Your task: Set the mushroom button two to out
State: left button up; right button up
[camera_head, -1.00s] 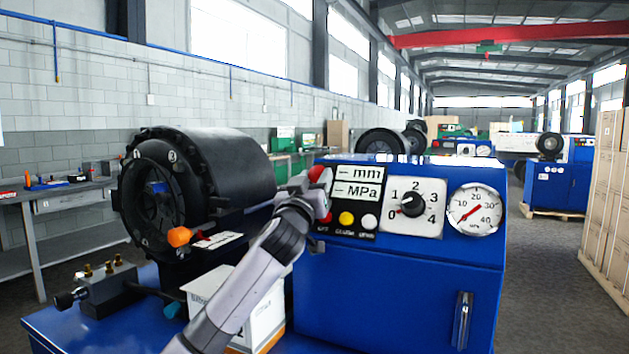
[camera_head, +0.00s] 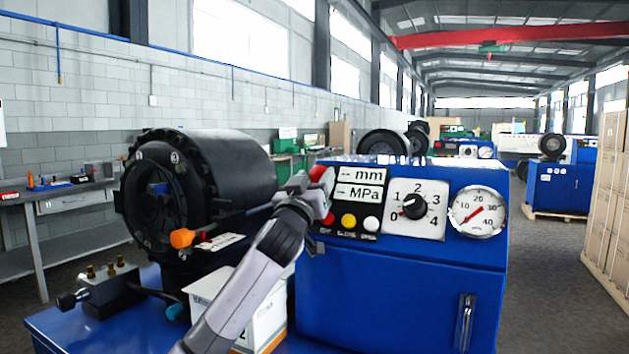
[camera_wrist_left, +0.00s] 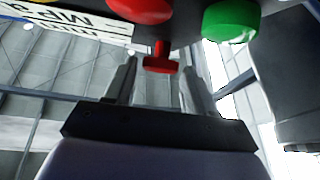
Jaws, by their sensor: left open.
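A red mushroom button (camera_head: 318,173) is at the upper left of the blue machine's control panel, left of the mm display (camera_head: 362,173). In the left wrist view, whose picture is upside down, the red mushroom button (camera_wrist_left: 161,64) stands out on a red stem. My left gripper (camera_head: 315,192) is in front of the panel's left edge and hides part of it. In the wrist view its two fingers (camera_wrist_left: 160,75) are open, one on each side of the red head, with gaps showing. No label tells me which button is number two.
A larger red button (camera_wrist_left: 140,8) and a green button (camera_wrist_left: 230,20) are close by the fingers. Red, yellow (camera_head: 348,220) and white (camera_head: 370,223) buttons, a dial (camera_head: 414,206) and a gauge (camera_head: 478,211) fill the panel. The black crimper head (camera_head: 200,185) stands left.

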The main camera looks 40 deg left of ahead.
pick_arm(q)
jog(key=b+v, duration=0.1)
jog(key=v, duration=0.6)
jog(key=shift+b, duration=0.4)
